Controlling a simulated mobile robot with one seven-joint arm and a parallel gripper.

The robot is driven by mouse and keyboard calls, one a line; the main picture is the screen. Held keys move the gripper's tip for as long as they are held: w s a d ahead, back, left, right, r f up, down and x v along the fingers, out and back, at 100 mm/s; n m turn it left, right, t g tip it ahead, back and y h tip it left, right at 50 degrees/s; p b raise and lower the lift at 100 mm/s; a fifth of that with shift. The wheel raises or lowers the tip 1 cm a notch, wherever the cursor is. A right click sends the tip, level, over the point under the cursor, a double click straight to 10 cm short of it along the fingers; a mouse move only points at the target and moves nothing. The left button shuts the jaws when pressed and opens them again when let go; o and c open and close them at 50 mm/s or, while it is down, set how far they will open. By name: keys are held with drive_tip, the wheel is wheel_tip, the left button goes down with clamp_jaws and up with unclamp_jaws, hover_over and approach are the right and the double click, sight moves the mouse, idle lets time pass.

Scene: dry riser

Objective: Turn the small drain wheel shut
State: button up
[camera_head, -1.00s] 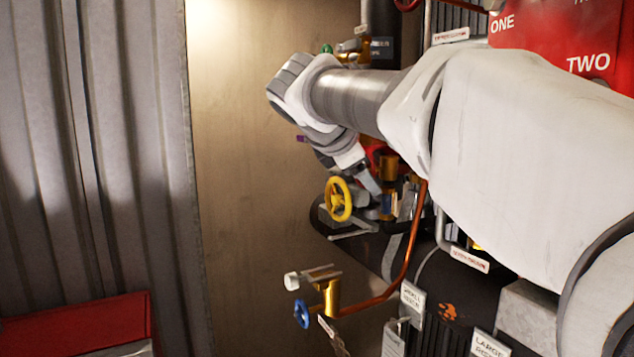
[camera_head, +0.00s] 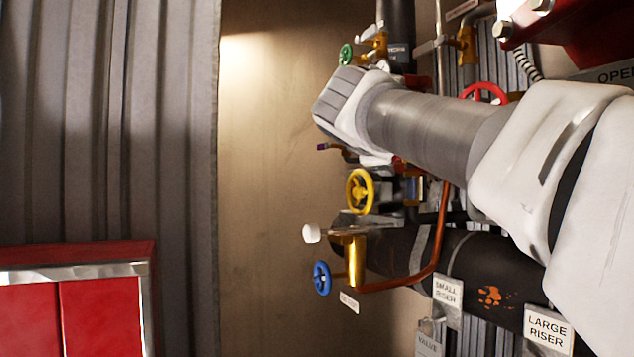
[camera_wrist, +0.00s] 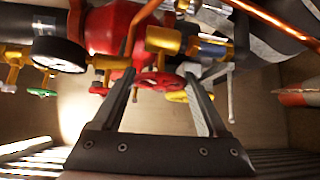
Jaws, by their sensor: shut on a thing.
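In the wrist view my gripper (camera_wrist: 161,76) has its two fingers on either side of a small red handwheel (camera_wrist: 158,82), with the wheel held between them. A yellow handwheel (camera_wrist: 177,97) shows partly behind it. In the head view my arm hides the gripper and this red wheel. There the yellow wheel (camera_head: 360,191) stands just below my wrist, and a blue handwheel (camera_head: 322,278) sits lower on a brass valve (camera_head: 355,262). I cannot read which wheel is marked as the small drain.
A copper pipe (camera_head: 440,235) curves up from the brass valve. Black pipes carry the small riser sign (camera_head: 448,291) and large riser sign (camera_head: 548,328). A green wheel (camera_head: 346,54) and a larger red wheel (camera_head: 483,92) are higher up. A red cabinet (camera_head: 100,310) stands lower left.

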drive_tip(key=shift+f+m+t+h+b, duration=0.45)
drive_tip(key=shift+m+t+b, duration=0.45)
drive_tip(key=shift+b, duration=2.05)
drive_tip(key=shift+r+m+b, duration=0.2)
drive_tip(key=shift+m+b, duration=0.2)
drive_tip(key=shift+b, duration=0.4)
drive_tip(key=shift+r+t, duration=0.1)
drive_tip(key=shift+t, duration=0.2)
drive_tip(key=o, duration=1.1)
drive_tip(key=shift+s, duration=0.1)
